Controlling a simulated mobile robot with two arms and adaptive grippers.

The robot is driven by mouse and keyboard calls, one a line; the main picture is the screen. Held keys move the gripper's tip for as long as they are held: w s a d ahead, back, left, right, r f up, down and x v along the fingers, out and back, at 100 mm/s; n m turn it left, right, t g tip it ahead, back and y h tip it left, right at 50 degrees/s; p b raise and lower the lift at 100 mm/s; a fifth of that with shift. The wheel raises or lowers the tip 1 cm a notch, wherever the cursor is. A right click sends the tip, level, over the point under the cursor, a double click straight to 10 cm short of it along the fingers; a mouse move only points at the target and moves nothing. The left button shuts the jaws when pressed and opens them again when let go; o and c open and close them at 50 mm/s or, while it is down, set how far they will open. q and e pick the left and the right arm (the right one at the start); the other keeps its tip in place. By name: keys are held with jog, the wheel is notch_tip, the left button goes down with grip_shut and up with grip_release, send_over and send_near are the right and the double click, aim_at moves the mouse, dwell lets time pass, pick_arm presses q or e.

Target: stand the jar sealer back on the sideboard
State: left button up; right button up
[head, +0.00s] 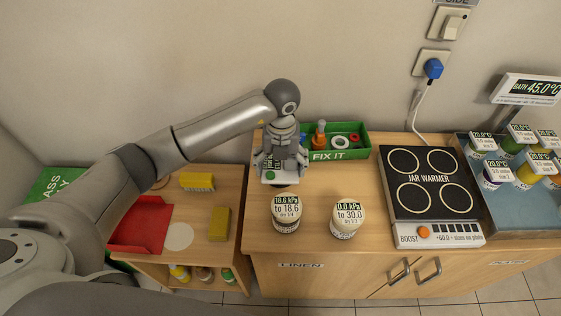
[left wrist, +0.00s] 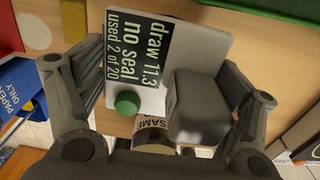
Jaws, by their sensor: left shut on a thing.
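The jar sealer (head: 270,176) is a small pale device with a dark display, a green button and a grey block. It also fills the middle of the left wrist view (left wrist: 150,85), where its display reads "draw 11.3, no seal, used 2 of 20". My left gripper (head: 280,165) is shut on it, one finger on each side, pointing down at the back left of the wooden sideboard (head: 315,255). The gripper hides part of the sealer, and I cannot tell whether its base touches the top. My right gripper is out of view.
Two labelled jars (head: 286,211) (head: 347,217) stand in front of the sealer. A green FIX IT tray (head: 345,150) lies behind it. The jar warmer (head: 432,185) and a blue-grey bath (head: 500,215) with jars are to the right. A lower shelf unit with a red tray (head: 143,228) is left.

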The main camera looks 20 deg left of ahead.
pick_arm(q)
jog(key=shift+f+b, duration=0.55)
jog(key=shift+f, duration=0.75)
jog(key=shift+f, duration=0.2)
jog(key=shift+f+b, duration=0.4)
jog(key=shift+b, duration=0.05)
jog(key=o, duration=1.3)
jog(key=shift+o, duration=0.2)
notch_tip(320, 180, up, 7)
jog(key=p, duration=0.5)
jog(key=shift+r, duration=0.1)
